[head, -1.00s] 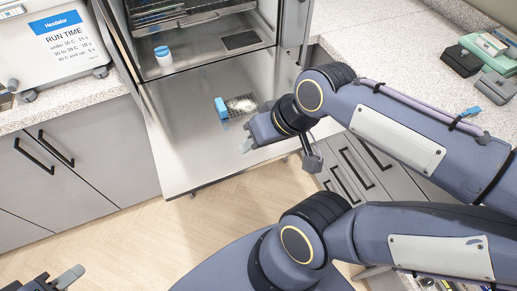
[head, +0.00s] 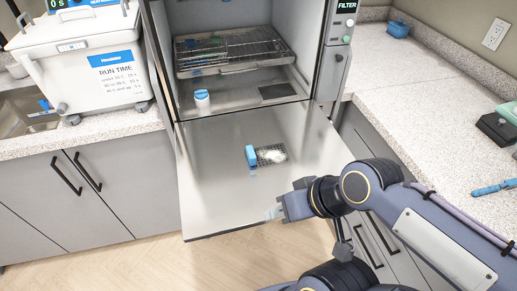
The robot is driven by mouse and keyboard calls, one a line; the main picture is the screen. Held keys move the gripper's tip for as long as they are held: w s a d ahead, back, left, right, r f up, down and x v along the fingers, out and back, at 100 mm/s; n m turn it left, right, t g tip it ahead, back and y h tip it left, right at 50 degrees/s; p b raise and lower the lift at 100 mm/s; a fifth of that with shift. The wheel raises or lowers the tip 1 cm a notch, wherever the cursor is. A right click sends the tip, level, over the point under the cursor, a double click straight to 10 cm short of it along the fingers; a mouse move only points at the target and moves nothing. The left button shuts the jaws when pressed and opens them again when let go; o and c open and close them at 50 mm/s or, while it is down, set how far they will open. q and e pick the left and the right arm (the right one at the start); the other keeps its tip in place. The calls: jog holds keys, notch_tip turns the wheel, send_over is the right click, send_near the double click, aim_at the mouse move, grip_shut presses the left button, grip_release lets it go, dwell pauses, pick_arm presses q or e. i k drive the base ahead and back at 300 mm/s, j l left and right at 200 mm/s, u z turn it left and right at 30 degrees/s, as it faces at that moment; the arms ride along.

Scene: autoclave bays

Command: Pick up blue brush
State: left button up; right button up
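A slim blue tool that looks like the blue brush (head: 492,187) lies on the speckled counter at the right edge of the head view; its bristles are too small to make out. My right gripper (head: 274,211) is above the front part of the open steel door, well to the left of the blue tool and apart from it. Its fingers are small and seen from behind, so I cannot tell how far apart they are. My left gripper is out of view.
The lowered autoclave door (head: 215,185) carries a blue block (head: 251,157) beside a small mesh with white material. A white blue-lidded jar (head: 202,98) and a wire rack (head: 235,50) are inside the chamber. The right counter (head: 410,75) has much free room.

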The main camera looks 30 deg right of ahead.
aim_at(512, 183)
jog(key=z, duration=2.95)
jog(key=i+u, duration=0.1)
jog(key=u, duration=0.35)
jog(key=i+l+u, duration=0.2)
jog(key=i+l, duration=0.1)
jog(key=i, duration=0.1)
